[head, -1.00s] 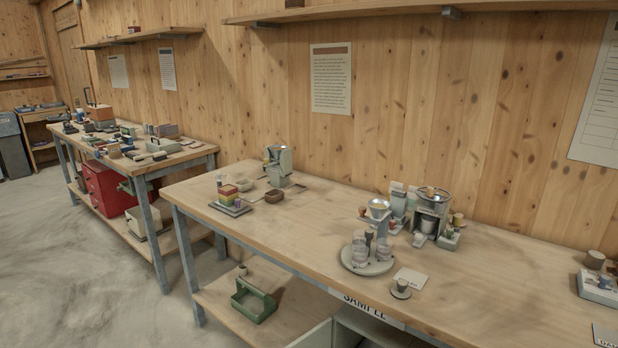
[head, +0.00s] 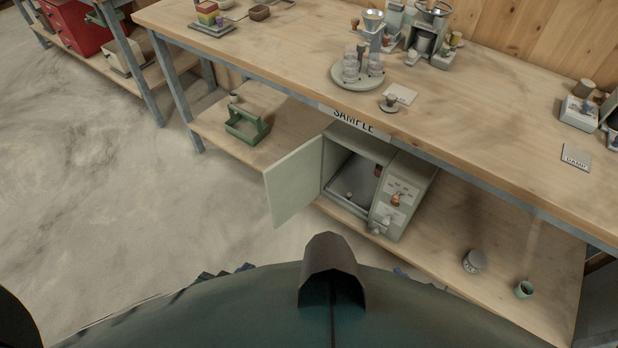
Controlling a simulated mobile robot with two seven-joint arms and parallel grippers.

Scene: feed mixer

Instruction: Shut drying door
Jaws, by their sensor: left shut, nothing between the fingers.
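The drying door (head: 294,183) is a pale green panel on the small oven-like cabinet (head: 408,190) under the bench. It stands wide open, swung out to the left from the cabinet's left front edge. The open chamber (head: 352,180) shows a grey inside with a flat floor. My left gripper (head: 226,272) shows only as small dark blue tips above my body's edge, low in the view. It is shut and empty, apart from the door and below it in the picture. My right gripper cannot be made out.
The cabinet sits on the lower shelf, with knobs (head: 396,199) on its right panel. The bench top (head: 480,130) overhangs. Floor (head: 150,200) is clear.

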